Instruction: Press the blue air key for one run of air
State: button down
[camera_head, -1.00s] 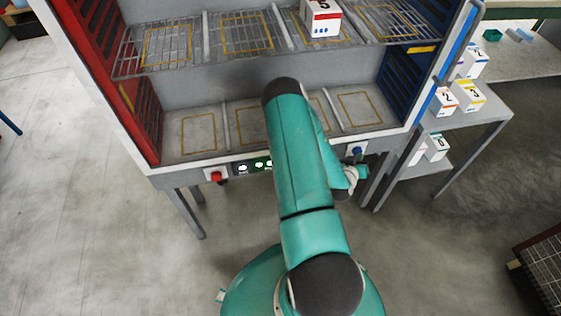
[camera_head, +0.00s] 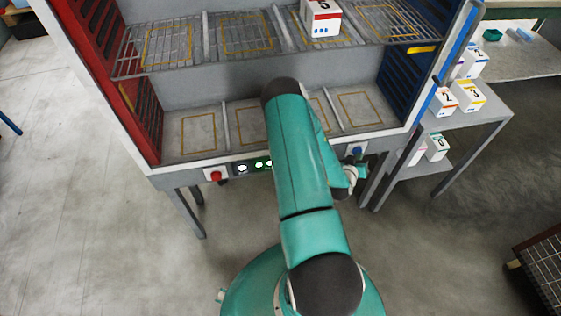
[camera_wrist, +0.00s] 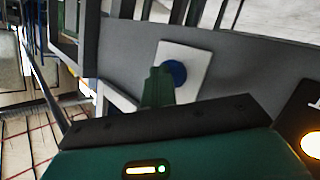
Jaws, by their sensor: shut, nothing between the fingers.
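The blue air key (camera_head: 358,150) is a round blue button on a white plate at the front right of the press frame. In the wrist view the blue key (camera_wrist: 175,72) sits on its white square plate (camera_wrist: 195,65). My gripper (camera_wrist: 158,78) is shut and empty. Its fingertips overlap the lower left edge of the key in that view; I cannot tell whether they touch it. In the head view my gripper (camera_head: 353,165) is just below the key, partly hidden by my arm.
A red knob (camera_head: 216,176) and a panel with lit white and green lamps (camera_head: 257,164) are on the front rail. A white box marked 5 (camera_head: 321,18) stands on the upper rack. A side table (camera_head: 470,125) at the right holds several numbered boxes.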

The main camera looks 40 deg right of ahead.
jog(key=shift+w+d, duration=0.15)
jog(key=shift+w, duration=0.2)
jog(key=shift+s+a+r, duration=0.1)
jog(key=shift+s+a, duration=0.1)
dwell(0.4)
jog(key=s+a, duration=0.2)
jog(key=s, duration=0.3)
jog(key=shift+s+a, duration=0.35)
jog(key=shift+a, duration=0.05)
dwell(0.3)
